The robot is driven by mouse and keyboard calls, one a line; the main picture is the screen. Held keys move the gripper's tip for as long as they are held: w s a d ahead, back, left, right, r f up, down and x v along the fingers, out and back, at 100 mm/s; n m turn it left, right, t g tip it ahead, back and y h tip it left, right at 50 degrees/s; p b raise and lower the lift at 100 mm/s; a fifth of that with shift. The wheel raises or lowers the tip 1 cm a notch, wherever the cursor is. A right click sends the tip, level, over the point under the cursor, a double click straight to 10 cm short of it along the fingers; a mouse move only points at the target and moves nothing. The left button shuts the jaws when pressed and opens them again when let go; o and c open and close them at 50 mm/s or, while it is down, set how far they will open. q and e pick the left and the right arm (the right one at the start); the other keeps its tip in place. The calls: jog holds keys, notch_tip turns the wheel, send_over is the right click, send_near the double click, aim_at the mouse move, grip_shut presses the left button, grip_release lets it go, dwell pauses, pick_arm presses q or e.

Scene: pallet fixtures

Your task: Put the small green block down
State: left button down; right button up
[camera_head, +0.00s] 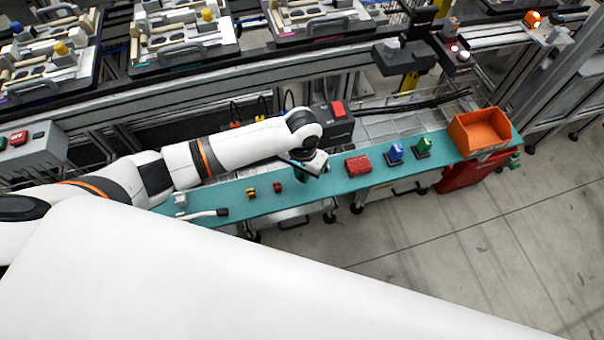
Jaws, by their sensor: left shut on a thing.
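My left arm reaches in from the left, and its left gripper (314,165) is over the teal bench top (232,204), near the middle of its length. The gripper is shut on the small green block (301,177), of which only a dark green bit shows below the wrist. The rest of the block is hidden by the gripper. I cannot tell whether the block touches the bench. A small red block (277,187) and a small yellow block (251,193) lie on the bench to the left. My right gripper is not in view.
A red box (358,165), a blue fixture (395,153), a green fixture (423,146) and an orange bin (480,132) stand along the bench to the right. Conveyor pallets (185,35) are behind.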

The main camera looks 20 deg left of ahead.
aim_at(302, 175)
pick_arm(q)
jog(key=shift+f, duration=0.7)
jog(key=c, duration=1.3)
grip_release()
jog(key=shift+f, duration=0.15)
notch_tip(302, 175, up, 12)
jog(key=shift+r+p, duration=0.25)
jog(key=shift+p, duration=0.15)
